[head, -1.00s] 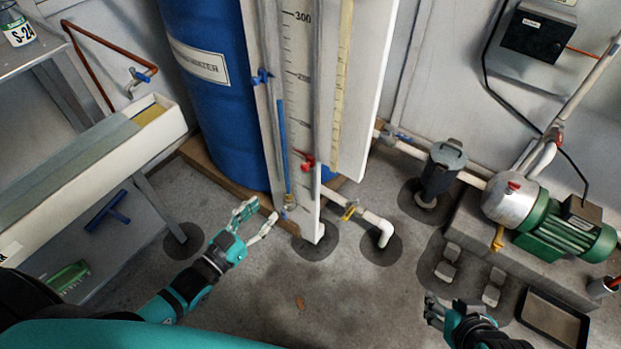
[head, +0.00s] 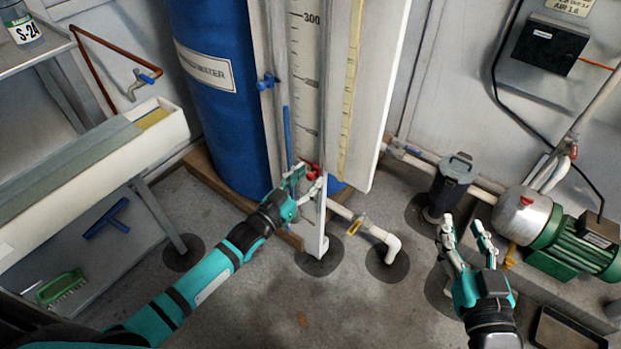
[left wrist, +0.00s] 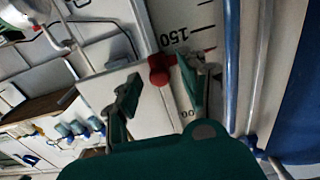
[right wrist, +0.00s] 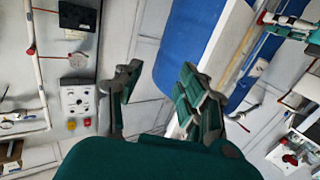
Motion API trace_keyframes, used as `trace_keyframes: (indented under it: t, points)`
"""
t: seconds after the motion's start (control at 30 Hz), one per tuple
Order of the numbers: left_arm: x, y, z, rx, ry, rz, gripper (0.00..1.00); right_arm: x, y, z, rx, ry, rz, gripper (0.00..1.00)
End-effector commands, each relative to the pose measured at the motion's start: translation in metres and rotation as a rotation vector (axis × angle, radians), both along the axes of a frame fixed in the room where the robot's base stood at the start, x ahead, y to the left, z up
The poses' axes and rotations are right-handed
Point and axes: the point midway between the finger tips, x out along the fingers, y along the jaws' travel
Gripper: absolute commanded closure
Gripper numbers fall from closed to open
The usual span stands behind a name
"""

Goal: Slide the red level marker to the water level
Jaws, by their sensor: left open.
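The red level marker (head: 312,172) sits low on the white graduated scale board (head: 309,75), which shows 300 near its top. In the left wrist view the marker (left wrist: 160,70) is close to the 150 mark. The blue water column (head: 287,135) stands in the tube left of the scale; its top is well above the marker. My left gripper (head: 303,180) is open at the marker. In the left wrist view its fingers (left wrist: 160,88) are on either side of the marker; contact is unclear. My right gripper (head: 466,232) is open and empty, away from the board.
A blue barrel (head: 218,100) stands behind the board. A blue valve handle (head: 268,81) sticks out beside the tube. A grey filter housing (head: 452,185) and green pump (head: 575,245) stand right.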

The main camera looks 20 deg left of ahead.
Motion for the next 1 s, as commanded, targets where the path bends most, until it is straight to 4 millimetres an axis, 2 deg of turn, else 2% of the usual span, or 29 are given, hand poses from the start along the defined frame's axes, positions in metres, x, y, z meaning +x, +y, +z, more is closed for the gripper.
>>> trace_keyframes:
  t: [0.2,0.5,0.83,1.0]
  points:
    - [0.013,-0.005,0.0,-0.001,0.0,0.0,0.57,0.002,0.003,0.016,0.024,-0.092,0.006,0.6]
    - [0.014,-0.005,0.0,-0.001,0.0,0.0,0.57,0.002,0.003,0.019,0.026,-0.102,0.006,0.6]
    - [0.014,-0.005,0.0,0.0,0.0,0.0,1.0,0.002,0.003,0.019,0.026,-0.101,0.006,0.6]
    - [0.014,-0.005,0.0,0.0,0.0,0.0,1.0,0.002,0.003,0.019,0.026,-0.101,0.006,0.6]
